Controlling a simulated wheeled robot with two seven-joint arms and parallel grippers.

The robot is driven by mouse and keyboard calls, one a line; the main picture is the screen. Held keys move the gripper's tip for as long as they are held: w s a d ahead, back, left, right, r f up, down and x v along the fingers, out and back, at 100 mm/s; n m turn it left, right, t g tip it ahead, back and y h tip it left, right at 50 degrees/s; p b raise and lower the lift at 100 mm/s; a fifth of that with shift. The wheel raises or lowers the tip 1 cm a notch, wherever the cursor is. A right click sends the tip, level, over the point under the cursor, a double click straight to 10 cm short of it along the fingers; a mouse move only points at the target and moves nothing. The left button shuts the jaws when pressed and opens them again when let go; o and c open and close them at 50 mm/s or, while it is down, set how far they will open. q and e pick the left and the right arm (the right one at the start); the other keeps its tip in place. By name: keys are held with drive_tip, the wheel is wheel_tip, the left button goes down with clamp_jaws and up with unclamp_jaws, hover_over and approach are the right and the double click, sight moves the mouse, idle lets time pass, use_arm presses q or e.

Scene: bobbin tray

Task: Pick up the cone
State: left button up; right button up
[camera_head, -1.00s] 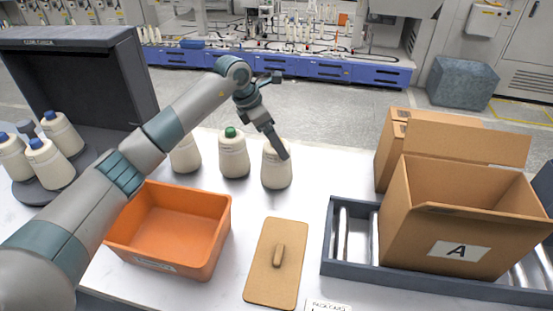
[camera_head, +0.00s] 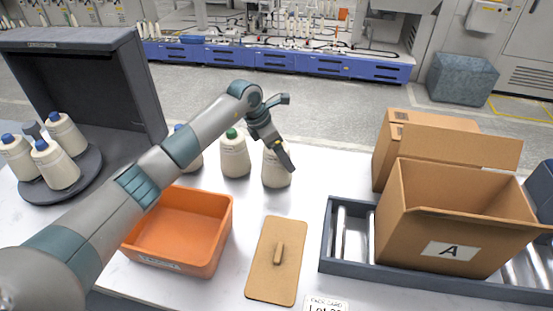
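Three white cones stand upright in a row on the white table. The left cone (camera_head: 195,160) shows a bit of blue cap and is partly behind my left arm. The middle cone (camera_head: 235,160) has a green cap. The right cone (camera_head: 275,174) has its top hidden by my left gripper (camera_head: 286,157). The gripper points down at that cone's top; I cannot tell whether it touches it or whether its fingers are apart. More cones with blue caps (camera_head: 58,167) stand on a dark round plate at the left. My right gripper is not in view.
An orange bin (camera_head: 222,235) and a tan board with a handle (camera_head: 262,285) lie in front. An open carton marked A (camera_head: 405,245) sits on a roller track (camera_head: 327,245) at right. A dark open-fronted cabinet (camera_head: 150,70) stands at left.

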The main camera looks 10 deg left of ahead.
use_arm(q)
drive_tip(key=shift+w+d+f, duration=0.1)
drive_tip(key=shift+f, duration=0.2)
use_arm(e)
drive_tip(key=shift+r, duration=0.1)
use_arm(q)
drive_tip(key=shift+c, duration=0.7)
drive_tip(key=c, duration=1.2)
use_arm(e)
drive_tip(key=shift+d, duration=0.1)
use_arm(q)
drive_tip(key=shift+r, duration=0.2)
drive_tip(key=shift+c, duration=0.2)
